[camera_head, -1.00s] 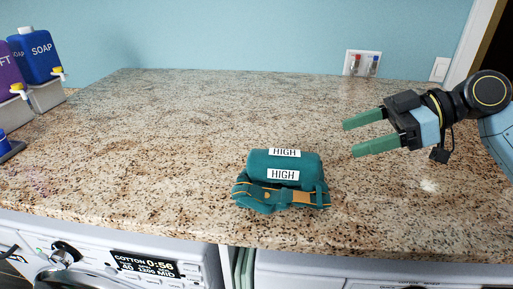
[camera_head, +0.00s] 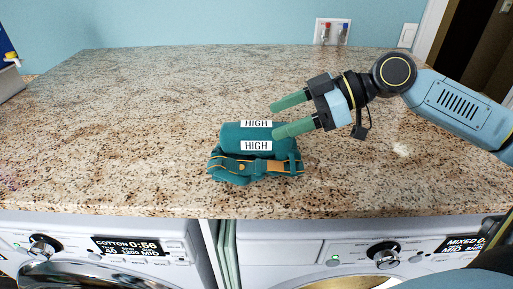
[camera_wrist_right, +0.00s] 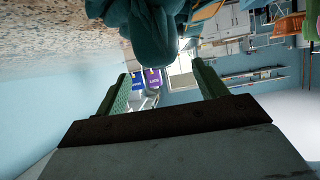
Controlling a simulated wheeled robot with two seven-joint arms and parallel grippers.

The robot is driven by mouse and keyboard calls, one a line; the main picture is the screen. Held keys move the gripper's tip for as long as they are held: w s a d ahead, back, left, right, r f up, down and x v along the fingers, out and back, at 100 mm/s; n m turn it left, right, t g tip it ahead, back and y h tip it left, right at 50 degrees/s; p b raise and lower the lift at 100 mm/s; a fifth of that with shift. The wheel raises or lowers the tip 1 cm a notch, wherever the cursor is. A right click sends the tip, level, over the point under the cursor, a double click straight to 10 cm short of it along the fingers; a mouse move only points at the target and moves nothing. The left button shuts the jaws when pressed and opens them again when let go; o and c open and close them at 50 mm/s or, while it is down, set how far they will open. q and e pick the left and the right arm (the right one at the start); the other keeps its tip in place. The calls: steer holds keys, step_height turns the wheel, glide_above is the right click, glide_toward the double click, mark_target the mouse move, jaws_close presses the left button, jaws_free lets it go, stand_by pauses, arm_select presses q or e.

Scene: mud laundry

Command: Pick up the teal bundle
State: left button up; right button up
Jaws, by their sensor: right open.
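The teal bundle (camera_head: 235,143) lies on the granite counter, a rolled shape with two white HIGH labels and an orange-trimmed strap along its front. My right gripper (camera_head: 274,119) reaches in from the right, its two green fingers apart, at the bundle's upper right side. In the head view the nearer finger overlaps the bundle's right end; I cannot tell if they touch. In the right wrist view the bundle (camera_wrist_right: 145,25) shows at the top, and nothing is held between the fingers (camera_wrist_right: 160,88). My left gripper is not in view.
The granite counter (camera_head: 130,120) is clear around the bundle. Two white washing machines (camera_head: 150,238) stand under its front edge. A wall socket panel (camera_head: 332,32) is at the back. Part of a soap dispenser (camera_head: 8,75) shows at the far left.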

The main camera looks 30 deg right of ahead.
mark_target(268, 123)
steer(key=shift+p+x, duration=0.6)
steer(key=shift+x, duration=1.65)
steer(key=shift+s, duration=0.15)
steer(key=shift+c, duration=0.4)
steer(key=c, duration=1.4)
